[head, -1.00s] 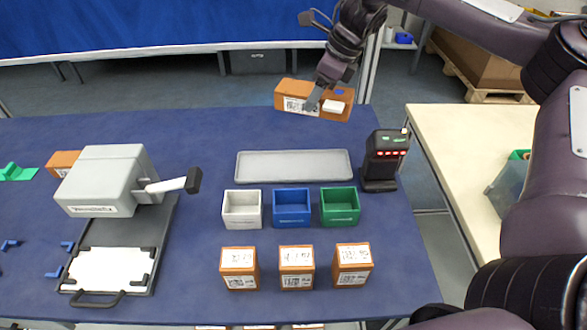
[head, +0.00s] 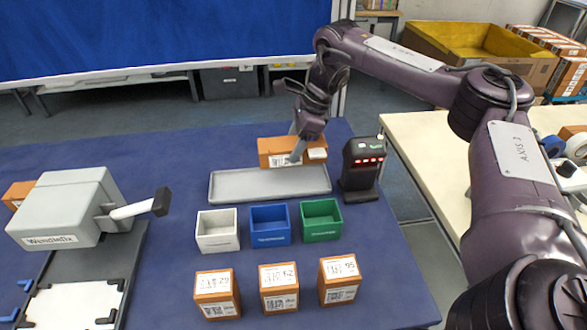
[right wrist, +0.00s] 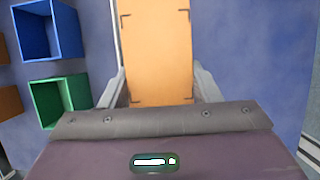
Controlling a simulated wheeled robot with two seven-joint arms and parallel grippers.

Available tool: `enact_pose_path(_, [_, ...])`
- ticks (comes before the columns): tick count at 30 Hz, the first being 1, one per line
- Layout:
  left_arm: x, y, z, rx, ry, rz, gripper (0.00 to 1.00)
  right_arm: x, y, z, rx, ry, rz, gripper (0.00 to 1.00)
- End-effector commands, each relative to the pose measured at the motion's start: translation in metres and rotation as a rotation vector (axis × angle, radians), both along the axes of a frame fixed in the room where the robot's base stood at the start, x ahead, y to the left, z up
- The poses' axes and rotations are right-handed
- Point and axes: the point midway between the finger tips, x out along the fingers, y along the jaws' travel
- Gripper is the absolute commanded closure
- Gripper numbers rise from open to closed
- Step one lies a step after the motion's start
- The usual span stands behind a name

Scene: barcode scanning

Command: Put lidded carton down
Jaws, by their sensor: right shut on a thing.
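The lidded carton (head: 270,152) is orange-brown with a white label and sits at the back edge of the grey tray (head: 235,188) in the head view. My right gripper (head: 298,154) is shut on it from above. In the right wrist view the carton's plain orange face (right wrist: 157,50) lies between the two fingers of the gripper (right wrist: 160,88). I cannot tell whether the carton's underside touches the table or hangs just above it. My left gripper is not in view.
A black scanner (head: 360,168) with red lights stands close right of the tray. White (head: 218,240), blue (head: 270,236) and green (head: 321,232) bins stand in front of it, with three labelled cartons (head: 279,301) nearer. A grey press (head: 65,210) is at the left.

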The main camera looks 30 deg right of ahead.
Motion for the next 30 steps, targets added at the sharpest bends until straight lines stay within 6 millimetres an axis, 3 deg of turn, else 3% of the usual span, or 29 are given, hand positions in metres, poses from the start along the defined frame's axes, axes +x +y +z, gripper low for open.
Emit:
enact_pose_path(15, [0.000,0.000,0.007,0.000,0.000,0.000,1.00,0.000,0.000,-0.063,0.000,0.000,-0.001,0.70])
enact_pose_path(23, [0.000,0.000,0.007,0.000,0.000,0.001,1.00,0.000,0.000,-0.068,0.000,-0.002,-0.001,0.70])
enact_pose_path(24, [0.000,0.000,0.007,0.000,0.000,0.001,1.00,0.000,0.000,-0.068,0.000,0.000,-0.001,0.40])
enact_pose_path(28, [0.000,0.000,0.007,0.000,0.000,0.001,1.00,0.000,0.000,-0.068,0.000,0.000,-0.001,0.23])
enact_pose_path(30, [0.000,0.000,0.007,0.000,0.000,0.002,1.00,0.000,0.000,-0.068,0.000,0.000,-0.001,0.22])
